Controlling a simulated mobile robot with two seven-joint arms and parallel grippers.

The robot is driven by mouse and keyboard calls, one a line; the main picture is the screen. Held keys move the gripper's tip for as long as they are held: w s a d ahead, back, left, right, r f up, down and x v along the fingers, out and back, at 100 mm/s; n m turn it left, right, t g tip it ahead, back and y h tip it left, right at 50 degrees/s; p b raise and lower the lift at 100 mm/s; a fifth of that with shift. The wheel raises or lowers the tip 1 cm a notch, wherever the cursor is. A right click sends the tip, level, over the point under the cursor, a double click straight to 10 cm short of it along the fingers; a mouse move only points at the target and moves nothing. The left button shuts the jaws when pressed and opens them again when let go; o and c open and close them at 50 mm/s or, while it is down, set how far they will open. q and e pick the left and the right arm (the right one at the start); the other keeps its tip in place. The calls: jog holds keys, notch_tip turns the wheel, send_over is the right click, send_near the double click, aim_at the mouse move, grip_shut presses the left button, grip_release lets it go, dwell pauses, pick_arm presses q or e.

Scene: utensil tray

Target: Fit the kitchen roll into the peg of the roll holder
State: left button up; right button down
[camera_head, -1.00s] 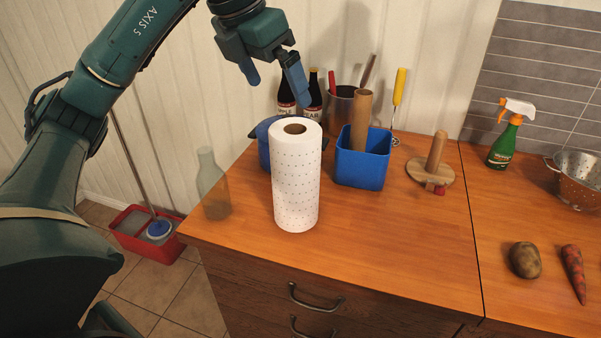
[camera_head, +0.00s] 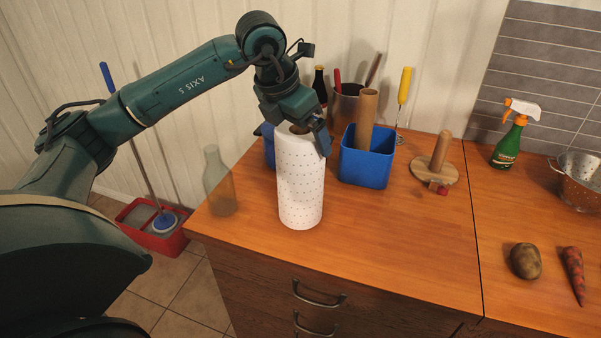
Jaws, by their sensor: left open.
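The kitchen roll (camera_head: 300,185), white with small dots, stands upright on the wooden counter. My left gripper (camera_head: 311,138) is at the top of the roll, open, with its fingers pointing down around the roll's top edge. One finger shows at the right side of the top; the other is hard to make out. The roll holder (camera_head: 436,165) is a round wooden base with an upright wooden peg, standing empty farther back on the right. My right gripper is not in view.
A translucent bottle (camera_head: 219,185) stands left of the roll. The front counter is clear.

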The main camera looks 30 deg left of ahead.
pick_arm(q)
jog(key=shift+f, duration=0.15)
jog(key=c, duration=1.3)
